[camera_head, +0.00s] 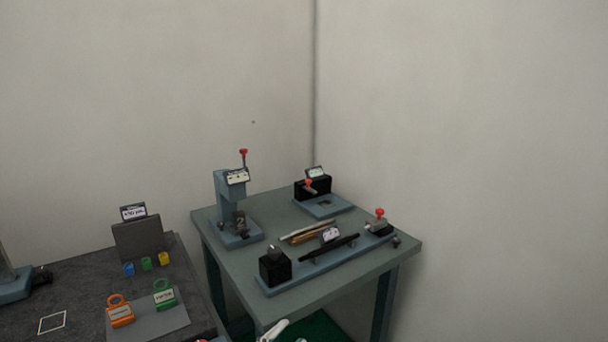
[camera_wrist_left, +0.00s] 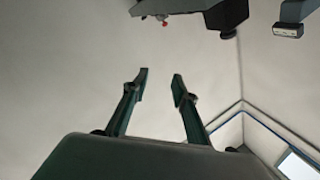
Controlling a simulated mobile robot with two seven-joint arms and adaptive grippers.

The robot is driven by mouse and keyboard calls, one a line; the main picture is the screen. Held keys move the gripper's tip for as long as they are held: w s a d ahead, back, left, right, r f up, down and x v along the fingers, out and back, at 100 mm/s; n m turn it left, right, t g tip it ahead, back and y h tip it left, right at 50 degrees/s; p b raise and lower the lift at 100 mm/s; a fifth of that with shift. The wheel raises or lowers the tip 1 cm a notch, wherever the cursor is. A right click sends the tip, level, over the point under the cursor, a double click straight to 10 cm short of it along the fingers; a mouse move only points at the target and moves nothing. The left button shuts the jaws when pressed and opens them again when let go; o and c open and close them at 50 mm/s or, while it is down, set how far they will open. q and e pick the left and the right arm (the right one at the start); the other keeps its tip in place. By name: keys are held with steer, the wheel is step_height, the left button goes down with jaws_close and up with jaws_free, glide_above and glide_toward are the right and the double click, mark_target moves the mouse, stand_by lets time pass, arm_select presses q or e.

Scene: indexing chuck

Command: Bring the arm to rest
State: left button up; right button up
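My left gripper (camera_wrist_left: 160,76) shows in the left wrist view with its two dark fingers apart and nothing between them. Pale wall lies behind the fingers. In the head view I cannot make out my left gripper. My right gripper shows in neither view. A small white piece (camera_head: 273,330) shows at the bottom edge of the head view, and I cannot tell what it is. The blue-grey bench (camera_head: 340,285) in the room corner carries a long fixture (camera_head: 320,264) with a black block (camera_head: 275,267) at its left end and a red-knobbed piece (camera_head: 378,222) at its right end.
A blue press (camera_head: 229,200) with a red-knobbed lever and a small black fixture (camera_head: 313,187) stand at the bench's back. Walls close off the back and right.

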arm_select(q)
steer(key=s+a+f+n+g+y, duration=0.1)
steer(key=s+a+f+n+y, duration=0.2)
steer(key=f, duration=0.6)
steer(key=s+a+f+n+g+y, duration=0.2)
steer(key=s+a+f+n+y, duration=0.1)
steer(key=s+a+f, duration=0.5)
steer(key=s+a+f+n+g+y, duration=0.1)
steer(key=s+a+f+n+y, duration=0.3)
steer(key=f, duration=0.5)
steer(key=shift+s+a+f+n+g, duration=0.4)
steer(key=shift+s+a+n, duration=0.35)
steer(key=shift+s, duration=0.3)
